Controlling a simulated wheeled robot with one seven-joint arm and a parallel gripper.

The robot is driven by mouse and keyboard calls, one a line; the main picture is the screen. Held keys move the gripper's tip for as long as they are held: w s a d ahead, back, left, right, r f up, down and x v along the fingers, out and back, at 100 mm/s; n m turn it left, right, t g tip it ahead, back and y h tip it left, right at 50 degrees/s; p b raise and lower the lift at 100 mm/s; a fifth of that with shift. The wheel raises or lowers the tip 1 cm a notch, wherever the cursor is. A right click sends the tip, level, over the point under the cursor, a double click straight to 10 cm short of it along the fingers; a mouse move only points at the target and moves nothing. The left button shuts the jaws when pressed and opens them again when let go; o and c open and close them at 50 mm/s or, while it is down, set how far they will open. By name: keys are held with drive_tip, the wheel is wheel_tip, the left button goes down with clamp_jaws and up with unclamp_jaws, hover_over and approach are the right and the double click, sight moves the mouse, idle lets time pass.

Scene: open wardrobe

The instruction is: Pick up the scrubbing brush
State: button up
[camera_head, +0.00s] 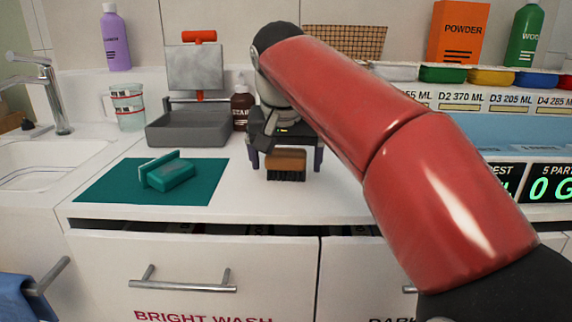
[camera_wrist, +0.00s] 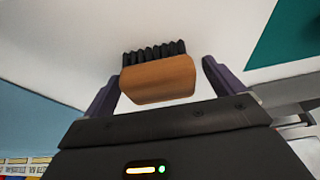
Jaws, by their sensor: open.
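The scrubbing brush (camera_head: 287,164) has a brown wooden back and black bristles. In the head view it is on the white counter, bristles down, right of the green mat. My gripper (camera_head: 287,158) is at the brush, with one finger on either side of it. In the wrist view the brush (camera_wrist: 158,78) lies between the spread fingers of my gripper (camera_wrist: 160,85). Gaps show on both sides, so the fingers do not touch it. My red arm hides part of the counter behind.
A teal mat (camera_head: 110,188) with a green handled block (camera_head: 168,172) lies to the left. A grey tray (camera_head: 188,127), a brown bottle (camera_head: 241,108) and a clear measuring cup (camera_head: 127,108) stand behind. A purple bottle (camera_head: 115,40) is at the back. Drawer handles (camera_head: 183,287) jut out in front.

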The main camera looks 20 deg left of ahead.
sight(285, 152)
drive_tip(key=c, duration=1.1)
drive_tip(key=shift+r, duration=0.15)
wheel_tip(285, 152, up, 10)
drive_tip(key=p, duration=0.4)
drive_tip(key=o, duration=0.4)
drive_tip(key=shift+c, duration=1.1)
drive_tip(key=shift+s, duration=0.1)
